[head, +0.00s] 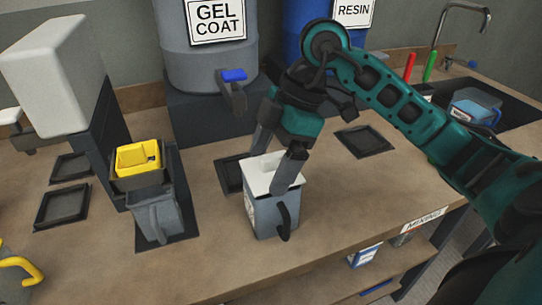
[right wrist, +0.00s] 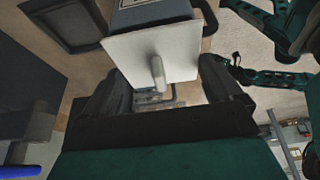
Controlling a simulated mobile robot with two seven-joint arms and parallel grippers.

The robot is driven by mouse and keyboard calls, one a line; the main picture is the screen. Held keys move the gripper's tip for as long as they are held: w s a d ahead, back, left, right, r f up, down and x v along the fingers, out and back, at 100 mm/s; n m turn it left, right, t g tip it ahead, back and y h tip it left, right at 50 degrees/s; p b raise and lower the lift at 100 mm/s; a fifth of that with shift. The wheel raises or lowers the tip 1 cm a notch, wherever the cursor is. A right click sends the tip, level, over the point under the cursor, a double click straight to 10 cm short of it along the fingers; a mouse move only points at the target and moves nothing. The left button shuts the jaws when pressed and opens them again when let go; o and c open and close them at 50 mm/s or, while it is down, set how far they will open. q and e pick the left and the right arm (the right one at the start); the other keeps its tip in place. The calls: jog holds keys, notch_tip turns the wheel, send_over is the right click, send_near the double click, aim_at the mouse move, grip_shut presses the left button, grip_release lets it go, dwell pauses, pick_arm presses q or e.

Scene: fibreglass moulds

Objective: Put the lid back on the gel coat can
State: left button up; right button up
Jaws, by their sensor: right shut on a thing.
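The gel coat can (head: 265,216) is a grey square can with a dark handle and a label on its side, upright on the bench. It also shows at the top of the right wrist view (right wrist: 150,14). The white square lid (head: 258,172) is over the can's top; in the right wrist view the lid (right wrist: 130,55) shows a pale upright grip. I cannot tell if it is fully seated. My right gripper (head: 276,155) comes from above with a finger on each side and is shut on the lid. My left gripper does not show clearly.
A grey container with a yellow top (head: 138,158) stands to the left. The gel coat drum (head: 208,65) with its blue-handled tap (head: 234,76) is behind. An empty black tray (head: 365,141) lies to the right. The bench front edge is close to the can.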

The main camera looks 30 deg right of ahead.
dwell(0.6)
jog(key=shift+p, duration=0.4)
dwell(0.3)
jog(key=shift+f, duration=0.15)
dwell(0.7)
dwell(0.7)
jog(key=o, duration=0.7)
